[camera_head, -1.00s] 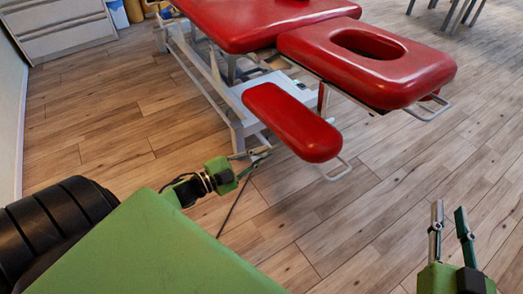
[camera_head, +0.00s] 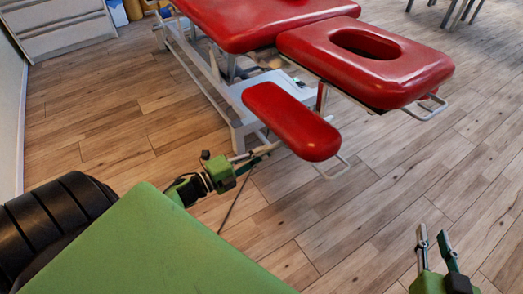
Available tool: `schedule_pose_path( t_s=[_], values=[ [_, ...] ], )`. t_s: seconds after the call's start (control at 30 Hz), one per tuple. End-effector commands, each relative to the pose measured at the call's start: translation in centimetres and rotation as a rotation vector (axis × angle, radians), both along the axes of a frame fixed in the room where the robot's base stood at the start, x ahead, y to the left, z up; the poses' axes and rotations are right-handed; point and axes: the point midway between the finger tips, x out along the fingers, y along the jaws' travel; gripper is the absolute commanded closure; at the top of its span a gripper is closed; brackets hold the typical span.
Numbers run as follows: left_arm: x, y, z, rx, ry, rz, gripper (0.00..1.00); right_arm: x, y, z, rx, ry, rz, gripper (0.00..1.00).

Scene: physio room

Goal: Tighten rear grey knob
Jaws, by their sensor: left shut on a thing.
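The red treatment table has a padded head section (camera_head: 365,62) with an oval face hole and a lower red armrest pad (camera_head: 292,122). My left gripper (camera_head: 268,150) reaches in from the left, with its fingertips at the near left edge of the armrest pad, by the metal frame. It is shut on a small part there, which I take to be the grey knob. The knob is too small and covered by the fingers to make out. My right gripper (camera_head: 433,238) is at the lower right, fingers apart, empty, above the floor.
The table's white metal base (camera_head: 235,100) stands behind the armrest pad. A metal loop handle (camera_head: 335,168) sticks out below the pad and another (camera_head: 428,108) at the head section. Grey drawers (camera_head: 60,30) stand at the back left.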

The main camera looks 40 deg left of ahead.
Motion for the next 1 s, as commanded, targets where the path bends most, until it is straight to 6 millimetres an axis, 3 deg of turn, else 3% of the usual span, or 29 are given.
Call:
schedule_pose_path(
  t_s=[0.43,0.47,0.5,0.87,1.0],
  values=[
    [-0.1,-0.1,-0.2,0.009,-0.001,-0.001,1.0,0.0,0.0,0.0,0.0,0.001,0.0,0.77],
    [-0.1,-0.1,-0.2,0.009,-0.001,-0.001,0.83,0.0,0.0,0.0,0.0,0.001,0.0,0.77],
    [-0.1,-0.1,-0.2,0.009,-0.001,-0.001,0.74,0.0,0.0,0.0,0.0,0.001,0.0,0.77],
    [-0.2,0.0,-0.1,0.009,-0.003,0.0,0.74,-0.1,-0.1,-0.1,-0.001,0.005,0.0,0.77],
    [-1.4,0.5,-0.1,0.008,0.0,-0.001,0.74,-0.1,0.0,-0.1,-0.001,0.004,0.0,0.77]
  ],
)
